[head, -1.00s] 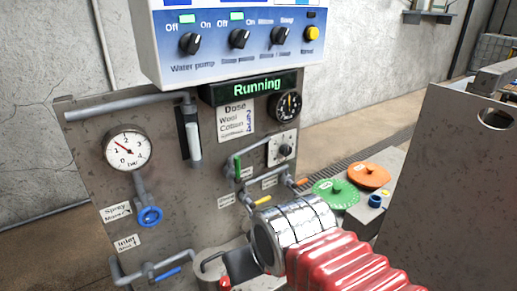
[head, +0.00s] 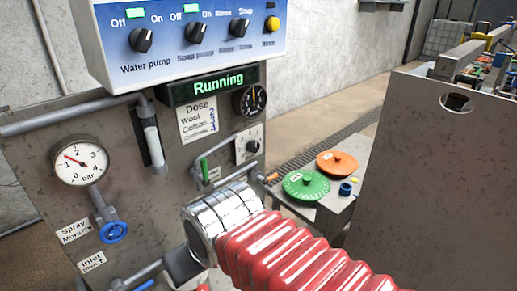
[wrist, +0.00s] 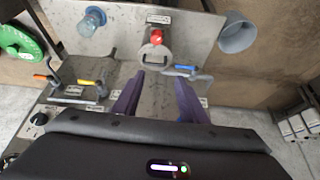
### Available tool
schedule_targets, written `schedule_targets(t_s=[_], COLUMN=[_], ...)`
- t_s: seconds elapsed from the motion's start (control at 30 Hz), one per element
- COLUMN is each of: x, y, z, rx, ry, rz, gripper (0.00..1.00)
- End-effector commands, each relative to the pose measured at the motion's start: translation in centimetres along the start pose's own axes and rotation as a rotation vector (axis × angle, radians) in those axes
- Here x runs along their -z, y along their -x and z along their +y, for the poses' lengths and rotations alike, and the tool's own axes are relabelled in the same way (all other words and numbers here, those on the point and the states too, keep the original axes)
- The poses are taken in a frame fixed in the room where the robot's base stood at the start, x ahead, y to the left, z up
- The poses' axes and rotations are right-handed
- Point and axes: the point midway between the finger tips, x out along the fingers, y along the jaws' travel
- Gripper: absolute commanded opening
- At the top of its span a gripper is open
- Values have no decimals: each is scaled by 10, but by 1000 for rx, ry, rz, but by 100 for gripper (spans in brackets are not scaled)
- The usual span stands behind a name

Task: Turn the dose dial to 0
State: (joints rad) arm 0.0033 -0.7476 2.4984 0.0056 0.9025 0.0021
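The likely dose dial (head: 252,146) is a black knob on a pale square plate, on the grey panel below a black round gauge. Its marks are too small to read. A black knob at the left edge of the wrist view (wrist: 39,119) may be the same dial. My gripper (wrist: 159,77) shows two purple fingers apart, with nothing between them. It points toward the lower panel, near a red-topped fitting (wrist: 156,38), and the knob lies well to its left.
A dose card (head: 198,119) hangs below the "Running" display (head: 210,85). A pressure gauge (head: 81,160) and blue valve wheel (head: 113,232) are at left. Pipes and levers stick out near the dial. Green (head: 306,184) and orange (head: 337,162) lids lie right.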

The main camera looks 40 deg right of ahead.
Motion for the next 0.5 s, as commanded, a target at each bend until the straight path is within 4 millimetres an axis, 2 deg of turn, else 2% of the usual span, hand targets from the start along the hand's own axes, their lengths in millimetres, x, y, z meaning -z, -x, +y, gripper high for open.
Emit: schedule_targets(t_s=[0.13, 0.17, 0.27, 0.5], x=[-2, -3, -5, 1], y=[-6, -8, -17, -39], z=[0, -5, -8, -9], rx=[22, 31, 69, 205], ry=[-82, -110, -242, -695], rz=[-38, -51, -106, -258], gripper=[50, 51, 51, 51])
